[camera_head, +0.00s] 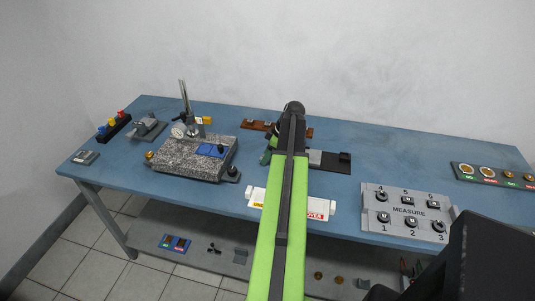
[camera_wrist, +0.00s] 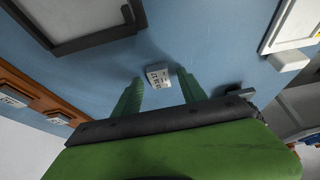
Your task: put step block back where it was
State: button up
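A small pale grey block with dark printed marks (camera_wrist: 158,78), which looks like the step block, shows at my gripper's fingertips in the wrist view. It lies on or just above the blue table; I cannot tell which. My gripper (camera_wrist: 159,75) has its two green fingers apart, one on each side of the block, with gaps on both sides. In the head view my arm hides the block, and only a bit of a green finger shows beside the arm. A brown wooden rack (camera_wrist: 38,98) with pale labelled blocks is at the left; it also shows in the head view (camera_head: 258,126).
A granite plate (camera_head: 185,158) with a dial gauge stand is left on the blue table (camera_head: 400,165). A dark-and-grey fixture (camera_head: 335,162) is right of my arm. A MEASURE panel (camera_head: 407,225) and a coin-like disc tray (camera_head: 490,177) are further right. A dark frame (camera_wrist: 85,45) is near my gripper.

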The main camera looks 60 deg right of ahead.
jog(key=shift+r+p, duration=0.35)
jog(key=shift+p, duration=0.05)
jog(key=p+v, duration=1)
jog(key=v, duration=0.1)
jog(key=shift+s+r, duration=0.2)
jog(key=shift+r, duration=0.05)
jog(key=shift+d, duration=0.1)
